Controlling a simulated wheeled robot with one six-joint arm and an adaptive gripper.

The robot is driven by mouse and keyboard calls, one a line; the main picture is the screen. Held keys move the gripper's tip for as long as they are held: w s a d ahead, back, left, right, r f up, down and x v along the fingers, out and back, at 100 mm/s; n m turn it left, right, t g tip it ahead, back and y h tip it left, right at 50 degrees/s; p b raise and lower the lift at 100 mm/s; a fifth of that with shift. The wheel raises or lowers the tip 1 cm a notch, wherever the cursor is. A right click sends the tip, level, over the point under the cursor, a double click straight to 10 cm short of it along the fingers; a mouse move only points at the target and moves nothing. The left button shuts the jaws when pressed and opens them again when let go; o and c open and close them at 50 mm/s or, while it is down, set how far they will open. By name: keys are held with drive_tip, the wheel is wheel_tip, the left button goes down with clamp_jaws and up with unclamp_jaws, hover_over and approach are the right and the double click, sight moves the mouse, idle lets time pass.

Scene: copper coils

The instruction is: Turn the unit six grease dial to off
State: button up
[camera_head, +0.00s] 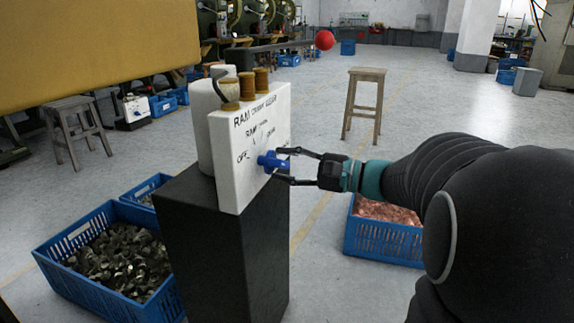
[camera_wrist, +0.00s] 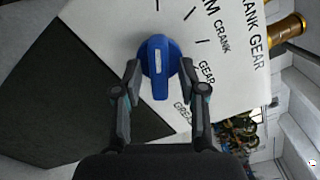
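The blue dial (camera_head: 268,161) sticks out from the front of a white panel (camera_head: 232,190). The panel bears the words RAM CRANK GEAR at the top and OFF at the left of the dial, with further labels above it. In the wrist view the blue dial (camera_wrist: 160,68) has a raised bar with a pale mark; which label it points to I cannot tell. My gripper (camera_head: 284,165) reaches in from the right, its fingers spread above and below the dial. In the wrist view my gripper (camera_wrist: 160,75) has one finger on each side of the dial; contact is unclear.
The panel stands on a black pedestal (camera_head: 225,250). Copper-wound spools (camera_head: 262,80) sit on top. Blue crates of dark scrap (camera_head: 110,255) and copper pieces (camera_head: 388,212) stand on the floor at either side. A wooden stool (camera_head: 364,100) is behind; open floor lies around it.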

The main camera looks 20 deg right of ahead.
drive_tip(key=v, duration=1.2)
idle(0.6)
